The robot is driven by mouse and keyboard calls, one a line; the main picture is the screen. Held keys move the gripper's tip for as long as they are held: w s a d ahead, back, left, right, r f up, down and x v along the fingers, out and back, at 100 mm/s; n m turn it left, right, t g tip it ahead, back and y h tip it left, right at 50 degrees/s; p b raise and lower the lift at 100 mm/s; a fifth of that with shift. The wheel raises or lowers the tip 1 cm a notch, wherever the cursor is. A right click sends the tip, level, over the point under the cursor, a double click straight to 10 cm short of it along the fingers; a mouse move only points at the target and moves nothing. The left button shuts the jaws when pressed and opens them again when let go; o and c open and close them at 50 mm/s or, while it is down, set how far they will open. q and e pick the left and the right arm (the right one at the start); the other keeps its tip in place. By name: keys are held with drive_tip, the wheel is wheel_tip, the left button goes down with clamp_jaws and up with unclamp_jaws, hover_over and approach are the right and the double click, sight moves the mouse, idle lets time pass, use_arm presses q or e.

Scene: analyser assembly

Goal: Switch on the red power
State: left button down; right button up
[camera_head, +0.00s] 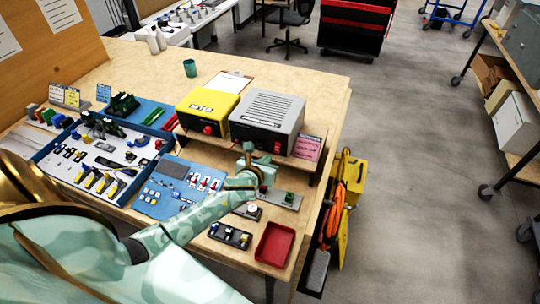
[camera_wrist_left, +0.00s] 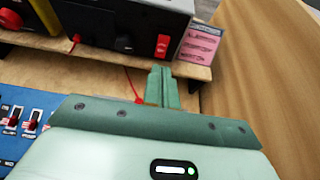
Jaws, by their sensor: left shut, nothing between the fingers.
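A grey box (camera_head: 267,115) with a slotted top stands on a raised wooden shelf at the back of the bench. In the left wrist view a red switch (camera_wrist_left: 162,45) sits on the right part of its dark front. My left gripper (camera_head: 264,163) is in front of and below this box. In the left wrist view its fingers (camera_wrist_left: 162,84) are closed together and empty, with their tips just below the red switch in the picture. I cannot tell whether they touch anything. My right gripper is in neither view.
A yellow box (camera_head: 208,107) with a red knob stands left of the grey box. A pink card (camera_head: 308,147) stands at the shelf's right end. A blue panel with switches (camera_head: 180,187), a red tray (camera_head: 274,243) and small parts lie in front. Floor is open rightward.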

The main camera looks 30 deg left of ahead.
use_arm(q)
drive_tip(key=p+v, duration=0.1)
drive_tip(key=v, duration=0.5)
drive_tip(key=shift+r, duration=0.25)
drive_tip(key=shift+d+r, duration=0.1)
